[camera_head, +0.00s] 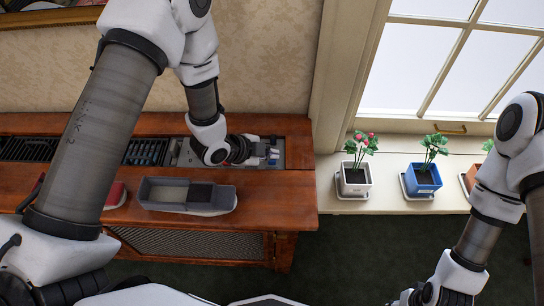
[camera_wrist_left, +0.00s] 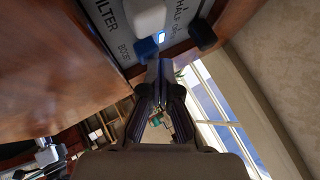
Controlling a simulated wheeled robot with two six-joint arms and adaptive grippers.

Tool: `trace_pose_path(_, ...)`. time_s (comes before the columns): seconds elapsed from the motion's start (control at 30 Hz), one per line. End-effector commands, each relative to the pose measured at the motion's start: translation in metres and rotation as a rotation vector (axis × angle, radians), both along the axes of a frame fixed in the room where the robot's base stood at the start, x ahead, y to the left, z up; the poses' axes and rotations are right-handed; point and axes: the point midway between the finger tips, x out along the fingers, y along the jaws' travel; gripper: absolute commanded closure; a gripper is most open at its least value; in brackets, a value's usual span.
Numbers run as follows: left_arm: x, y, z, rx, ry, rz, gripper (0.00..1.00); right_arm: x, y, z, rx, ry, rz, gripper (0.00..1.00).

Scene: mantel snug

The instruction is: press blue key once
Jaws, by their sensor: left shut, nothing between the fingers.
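A grey control panel (camera_head: 182,157) is set into the wooden cabinet top; it also shows in the left wrist view (camera_wrist_left: 112,22). In the left wrist view the blue key (camera_wrist_left: 146,47) sits on the panel beside a larger white key (camera_wrist_left: 146,17) and a black key (camera_wrist_left: 202,35). A small light (camera_wrist_left: 161,37) glows near the blue key. My left gripper (camera_head: 255,151) is over the panel's right part; in the wrist view its shut, empty fingertips (camera_wrist_left: 160,66) are close by the blue key. I cannot tell whether they touch. My right gripper (camera_head: 408,298) shows only partly at the bottom right.
A grey two-part tray (camera_head: 170,193) and a red object (camera_head: 116,195) stand at the cabinet's front edge. Potted plants in white (camera_head: 354,183) and blue (camera_head: 424,180) pots stand on the windowsill to the right. The wall rises close behind the panel.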

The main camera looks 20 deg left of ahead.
Motion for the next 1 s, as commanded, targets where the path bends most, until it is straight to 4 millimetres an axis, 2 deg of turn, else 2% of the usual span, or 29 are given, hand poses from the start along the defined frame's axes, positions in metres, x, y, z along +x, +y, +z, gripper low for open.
trace_pose_path(0.27,0.0,0.0,0.0,0.001,0.001,0.0,1.0,0.0,0.0,0.0,0.0,0.0,0.0,0.6)
trace_pose_path(0.6,0.0,0.0,0.018,0.0,0.0,0.0,1.0,0.0,0.0,0.015,0.0,0.0,0.0,0.6)
trace_pose_path(1.0,0.0,0.0,0.022,0.0,0.0,0.0,1.0,0.0,0.0,0.018,0.0,0.0,0.0,0.6)
